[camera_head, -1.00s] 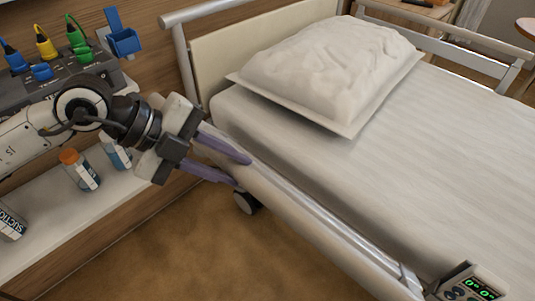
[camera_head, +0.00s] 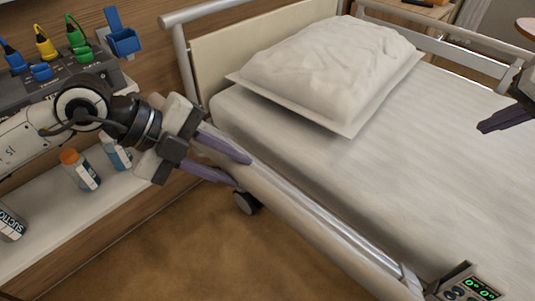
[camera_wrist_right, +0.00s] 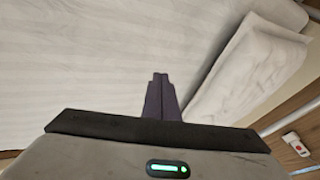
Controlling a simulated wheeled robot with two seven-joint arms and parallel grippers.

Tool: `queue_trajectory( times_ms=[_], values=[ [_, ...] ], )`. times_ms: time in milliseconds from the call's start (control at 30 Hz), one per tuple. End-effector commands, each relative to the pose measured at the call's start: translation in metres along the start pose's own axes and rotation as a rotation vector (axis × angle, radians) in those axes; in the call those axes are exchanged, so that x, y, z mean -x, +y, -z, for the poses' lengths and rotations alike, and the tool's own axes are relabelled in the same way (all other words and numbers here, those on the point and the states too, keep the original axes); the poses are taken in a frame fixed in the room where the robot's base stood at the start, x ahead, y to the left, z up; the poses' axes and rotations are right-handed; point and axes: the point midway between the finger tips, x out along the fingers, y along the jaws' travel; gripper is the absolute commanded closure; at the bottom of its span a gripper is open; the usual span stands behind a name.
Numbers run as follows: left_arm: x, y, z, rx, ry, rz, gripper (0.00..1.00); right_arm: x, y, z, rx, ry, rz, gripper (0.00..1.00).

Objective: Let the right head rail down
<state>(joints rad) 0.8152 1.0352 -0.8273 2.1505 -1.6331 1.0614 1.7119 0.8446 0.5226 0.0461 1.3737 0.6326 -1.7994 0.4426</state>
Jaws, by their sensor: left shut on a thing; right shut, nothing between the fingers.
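The near-side head rail (camera_head: 325,226) runs along the bed's near edge, its top at about the height of the mattress side. My left gripper (camera_head: 238,170) is shut on the rail near its head end, with one purple finger on each side. The far-side rail (camera_head: 455,52) stands raised above the mattress. My right gripper (camera_head: 484,127) shows at the right edge of the head view, above the mattress. In the right wrist view its fingers (camera_wrist_right: 161,77) are together and empty, over the mattress beside the pillow.
A white pillow (camera_head: 330,70) lies on the mattress (camera_head: 420,160) by the headboard (camera_head: 222,58). A control panel (camera_head: 472,287) with green digits is at the bottom right. A shelf (camera_head: 50,220) with bottles stands left. Brown floor (camera_head: 180,250) is clear below the rail.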

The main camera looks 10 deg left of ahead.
Motion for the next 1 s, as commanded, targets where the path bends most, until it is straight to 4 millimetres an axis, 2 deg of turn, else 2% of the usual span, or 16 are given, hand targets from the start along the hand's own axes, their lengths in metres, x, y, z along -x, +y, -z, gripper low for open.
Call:
queue_trajectory(
  times_ms=[33, 133, 200, 267, 300, 400, 500, 600, 700, 867, 1000],
  values=[
    [-0.002, 0.001, -0.001, 0.001, 0.000, -0.002, 1.00, 0.008, -0.047, -0.006, 0.100, -0.013, 0.061, 1.00],
    [-0.002, 0.001, -0.001, 0.001, 0.000, -0.002, 1.00, 0.026, -0.131, -0.031, 0.304, -0.054, 0.170, 1.00],
    [-0.002, 0.001, -0.001, 0.001, 0.000, -0.002, 1.00, 0.043, -0.186, -0.058, 0.460, -0.091, 0.240, 1.00],
    [-0.002, 0.001, -0.001, 0.001, 0.000, -0.001, 1.00, 0.058, -0.228, -0.086, 0.598, -0.129, 0.291, 1.00],
    [-0.002, 0.001, -0.001, 0.001, 0.000, -0.001, 1.00, 0.069, -0.252, -0.107, 0.691, -0.156, 0.319, 1.00],
    [-0.002, 0.001, -0.001, 0.001, 0.000, -0.001, 1.00, 0.093, -0.296, -0.162, 0.907, -0.232, 0.368, 1.00],
    [-0.002, 0.001, -0.001, 0.001, 0.000, -0.001, 1.00, 0.111, -0.321, -0.211, 1.088, -0.308, 0.388, 1.00],
    [-0.002, 0.001, -0.001, 0.001, 0.000, -0.001, 1.00, 0.124, -0.330, -0.249, 1.221, -0.377, 0.391, 1.00],
    [-0.002, 0.001, -0.001, 0.001, 0.000, -0.001, 1.00, 0.131, -0.332, -0.273, 1.305, -0.428, 0.385, 1.00],
    [-0.002, 0.001, -0.001, 0.002, 0.000, -0.001, 1.00, 0.132, -0.331, -0.291, 1.356, -0.467, 0.379, 1.00],
    [-0.001, 0.001, -0.001, 0.002, -0.001, -0.001, 1.00, 0.117, -0.330, -0.301, 1.359, -0.472, 0.379, 1.00]
  ],
)
